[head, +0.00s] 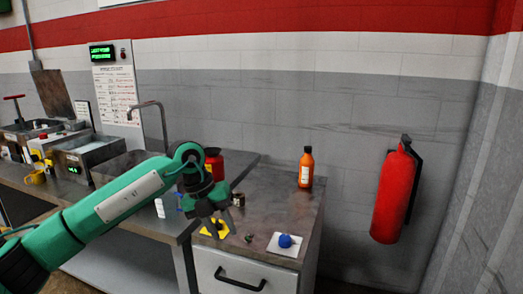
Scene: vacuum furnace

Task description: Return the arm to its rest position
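My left arm, green and dark grey, reaches in from the lower left across the counter. Its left gripper (224,230) hangs with fingers pointing down over the left part of the grey cabinet top (265,195). The fingers look spread apart, with nothing visible between them. A yellow item (209,231) lies behind the fingers and is partly hidden by them. My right gripper is not in view.
An orange bottle (306,168) stands at the back of the cabinet top. A blue ball (285,240) sits on a white pad (273,246) near its front edge. A red container (214,160) is partly behind my arm. A red extinguisher (394,195) hangs on the wall.

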